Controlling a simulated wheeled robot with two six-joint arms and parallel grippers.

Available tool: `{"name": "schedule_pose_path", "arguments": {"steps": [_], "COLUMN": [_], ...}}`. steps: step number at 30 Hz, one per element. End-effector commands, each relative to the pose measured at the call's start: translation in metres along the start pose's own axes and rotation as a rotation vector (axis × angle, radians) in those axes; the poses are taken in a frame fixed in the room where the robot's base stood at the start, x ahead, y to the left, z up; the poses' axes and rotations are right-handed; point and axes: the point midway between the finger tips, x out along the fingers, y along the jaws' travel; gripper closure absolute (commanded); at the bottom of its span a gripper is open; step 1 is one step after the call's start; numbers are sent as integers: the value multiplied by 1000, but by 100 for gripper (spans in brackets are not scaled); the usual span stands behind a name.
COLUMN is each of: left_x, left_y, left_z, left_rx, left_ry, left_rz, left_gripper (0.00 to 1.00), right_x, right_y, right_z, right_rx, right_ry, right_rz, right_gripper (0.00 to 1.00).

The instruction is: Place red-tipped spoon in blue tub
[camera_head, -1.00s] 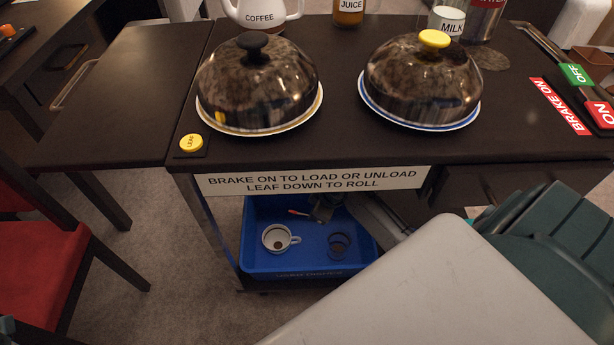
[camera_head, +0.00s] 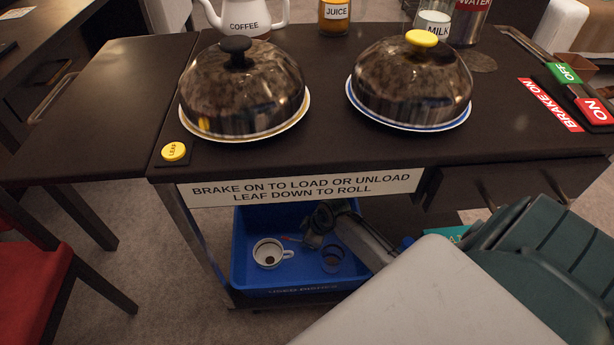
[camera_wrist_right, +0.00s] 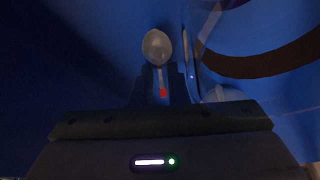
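The blue tub (camera_head: 241,248) is on the shelf under the cart top. My right gripper (camera_head: 318,226) reaches into it from the right. The red-tipped spoon (camera_head: 290,239) shows inside the tub, left of the gripper, near a white cup. In the right wrist view, the spoon's pale bowl (camera_wrist_right: 157,47) lies ahead of the gripper (camera_wrist_right: 160,72), and its red tip shows between the two dark fingers. The fingers look apart, with a narrow gap around the handle; contact is hard to make out. My left gripper is out of view.
The tub also holds the white cup (camera_head: 268,253) and a dark glass (camera_head: 331,259). Above are the cart top (camera_head: 325,150), a black-knobbed dome (camera_head: 240,90) and a yellow-knobbed dome (camera_head: 412,82). A red chair (camera_head: 30,270) stands at left.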

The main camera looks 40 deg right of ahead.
Motion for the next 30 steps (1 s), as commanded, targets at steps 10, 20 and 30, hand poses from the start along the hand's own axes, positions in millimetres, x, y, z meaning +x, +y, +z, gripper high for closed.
{"name": "schedule_pose_path", "arguments": {"steps": [10,20,30], "left_x": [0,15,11], "left_y": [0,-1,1], "left_z": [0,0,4], "left_rx": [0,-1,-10], "left_ry": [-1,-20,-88], "left_rz": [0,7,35], "left_gripper": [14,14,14], "right_x": [-1,-54,-114], "right_y": [0,1,1], "right_z": [0,-2,-2], "right_rx": [-1,-4,-1], "right_ry": [0,-1,-1], "right_rz": [0,2,1], "right_gripper": [74,74,74]}}
